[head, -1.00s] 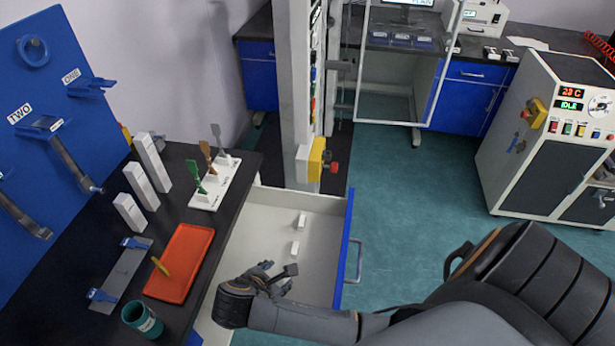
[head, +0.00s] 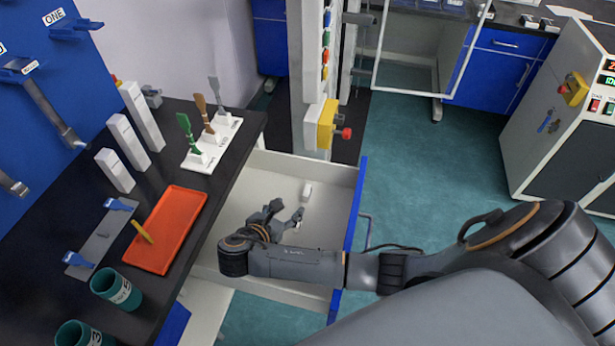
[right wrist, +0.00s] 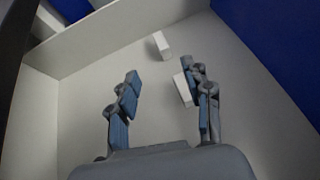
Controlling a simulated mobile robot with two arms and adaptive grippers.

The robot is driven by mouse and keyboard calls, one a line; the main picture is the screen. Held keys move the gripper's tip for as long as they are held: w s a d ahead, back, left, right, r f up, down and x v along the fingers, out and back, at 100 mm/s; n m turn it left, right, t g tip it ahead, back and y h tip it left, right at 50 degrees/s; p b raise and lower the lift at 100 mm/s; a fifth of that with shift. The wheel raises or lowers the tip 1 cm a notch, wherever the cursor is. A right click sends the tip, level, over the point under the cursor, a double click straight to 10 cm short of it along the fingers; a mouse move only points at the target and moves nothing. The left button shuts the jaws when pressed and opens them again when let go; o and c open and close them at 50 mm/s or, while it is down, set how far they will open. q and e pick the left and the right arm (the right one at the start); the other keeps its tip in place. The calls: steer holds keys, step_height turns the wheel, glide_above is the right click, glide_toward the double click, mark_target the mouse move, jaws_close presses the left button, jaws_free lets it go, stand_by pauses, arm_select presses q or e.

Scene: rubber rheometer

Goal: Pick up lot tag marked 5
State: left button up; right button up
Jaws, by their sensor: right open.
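Two small white blocks, which look like lot tags, are in the open drawer. The farther white block (head: 306,191) lies clear of my gripper and also shows in the right wrist view (right wrist: 161,44). The nearer white block (right wrist: 183,88) is just left of and partly behind the right-hand finger in the right wrist view. In the head view it is mostly hidden by the gripper. No marking is readable on either. My right gripper (head: 287,213) is open and empty over the drawer, its fingers apart (right wrist: 164,80) in the right wrist view. My left gripper is not in view.
The drawer (head: 340,178) has white walls and a blue front close around my gripper. The dark bench on the left carries an orange tray (head: 183,217), white blocks, a brush stand (head: 214,148) and green cups (head: 117,289). A column with a yellow-red switch stands behind.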

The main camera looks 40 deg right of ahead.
mark_target(305, 194)
steer(key=x, duration=1.1)
steer(key=shift+d, duration=0.25)
steer(key=shift+s+r, duration=0.1)
jaws_close()
